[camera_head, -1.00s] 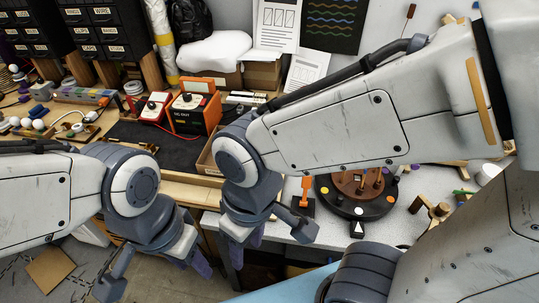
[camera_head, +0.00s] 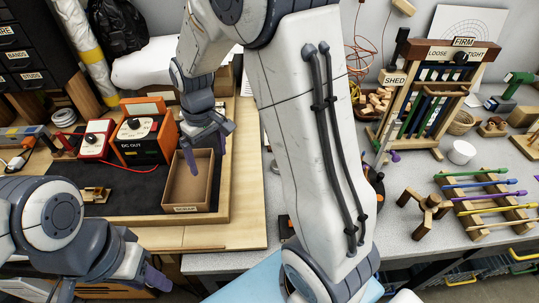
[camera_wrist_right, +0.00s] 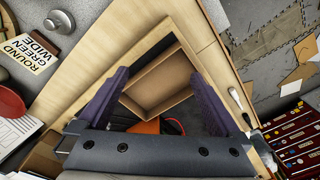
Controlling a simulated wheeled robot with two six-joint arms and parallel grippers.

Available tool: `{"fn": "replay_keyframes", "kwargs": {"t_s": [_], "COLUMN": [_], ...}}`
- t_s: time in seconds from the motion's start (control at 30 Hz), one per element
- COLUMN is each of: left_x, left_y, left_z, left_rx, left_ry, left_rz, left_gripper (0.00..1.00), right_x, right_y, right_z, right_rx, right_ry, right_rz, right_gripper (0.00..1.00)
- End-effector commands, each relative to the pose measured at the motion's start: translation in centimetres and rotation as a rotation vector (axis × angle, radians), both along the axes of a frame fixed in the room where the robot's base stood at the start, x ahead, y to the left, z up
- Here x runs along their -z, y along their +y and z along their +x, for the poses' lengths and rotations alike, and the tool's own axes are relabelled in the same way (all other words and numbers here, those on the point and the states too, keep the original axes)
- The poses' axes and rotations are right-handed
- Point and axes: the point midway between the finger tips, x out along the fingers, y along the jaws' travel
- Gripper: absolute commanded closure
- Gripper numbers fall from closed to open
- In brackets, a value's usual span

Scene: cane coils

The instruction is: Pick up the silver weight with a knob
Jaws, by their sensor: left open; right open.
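A round silver weight with a small knob on top (camera_wrist_right: 59,22) shows at the upper left of the right wrist view, on the grey surface beside a wooden edge. I do not see it in the head view, where my right arm covers part of the bench. My right gripper (camera_head: 207,150) is open and empty above the cardboard box (camera_head: 186,208); its two purple fingers (camera_wrist_right: 157,82) frame the box in the wrist view. The weight is apart from these fingers. My left gripper (camera_head: 145,277) is at the lower left, open and empty, in front of the bench.
A card reading "ROUND GREEN WIDE" (camera_wrist_right: 28,55) lies near the weight. The orange DC OUT unit (camera_head: 147,132) stands left of the box. A wooden rack (camera_head: 425,95), a white cup (camera_head: 461,152) and a rack of coloured rods (camera_head: 487,205) stand at the right.

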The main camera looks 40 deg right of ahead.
Motion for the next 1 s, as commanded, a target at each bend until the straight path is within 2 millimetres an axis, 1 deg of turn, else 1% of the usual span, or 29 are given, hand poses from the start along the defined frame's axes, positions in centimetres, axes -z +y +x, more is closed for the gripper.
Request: {"fn": "replay_keyframes", "kwargs": {"t_s": [0.03, 0.07, 0.1, 0.17, 0.2, 0.3, 0.4, 0.5, 0.53, 0.7, 0.77, 0.9, 1.0], "left_x": [0.4, 0.4, 0.5, 0.7, 0.7, 0.9, 0.9, 0.7, 0.6, -0.2, -0.3, -0.5, -1.2], "left_y": [0.0, 0.0, 0.0, 0.0, 0.0, 0.0, 0.0, 0.0, 0.0, 0.0, 0.0, 0.0, 0.0], "left_z": [0.0, 0.0, 0.0, 0.0, 0.0, 0.0, 0.0, 0.0, 0.0, 0.0, 0.0, 0.0, 0.0], "left_rx": [0.000, 0.000, 0.000, 0.000, 0.000, 0.001, 0.001, 0.001, 0.001, 0.000, 0.000, 0.000, 0.000], "left_ry": [0.000, 0.000, 0.000, 0.000, 0.000, 0.000, 0.000, 0.000, 0.000, 0.000, 0.000, 0.000, 0.000], "left_rz": [0.000, 0.000, 0.000, 0.000, 0.000, 0.000, 0.000, 0.000, 0.000, 0.000, 0.000, 0.000, 0.000], "left_gripper": [0.55, 0.55, 0.55, 0.55, 0.55, 0.55, 0.55, 0.55, 0.55, 0.55, 0.55, 0.55, 0.55], "right_x": [2.4, 3.5, 5.0, 7.1, 8.5, 11.2, 12.9, 14.1, 14.6, 17.2, 18.0, 18.9, 19.6], "right_y": [-4.4, -6.6, -9.7, -14.0, -16.6, -21.7, -24.9, -26.2, -26.3, -26.4, -26.4, -26.4, -26.5], "right_z": [2.4, 3.4, 4.5, 5.5, 5.7, 5.7, 5.3, 5.0, 5.0, 4.9, 4.9, 4.9, 4.9], "right_rx": [0.074, 0.104, 0.142, 0.194, 0.223, 0.280, 0.314, 0.328, 0.329, 0.329, 0.329, 0.329, 0.330], "right_ry": [0.015, 0.016, 0.019, 0.022, 0.024, 0.029, 0.031, 0.034, 0.034, 0.035, 0.035, 0.033, 0.034], "right_rz": [-0.006, -0.010, -0.013, -0.017, -0.019, -0.024, -0.026, -0.026, -0.026, -0.026, -0.026, -0.027, -0.026], "right_gripper": [0.00, 0.00, 0.00, 0.00, 0.00, 0.00, 0.00, 0.00, 0.00, 0.00, 0.00, 0.00, 0.00]}}
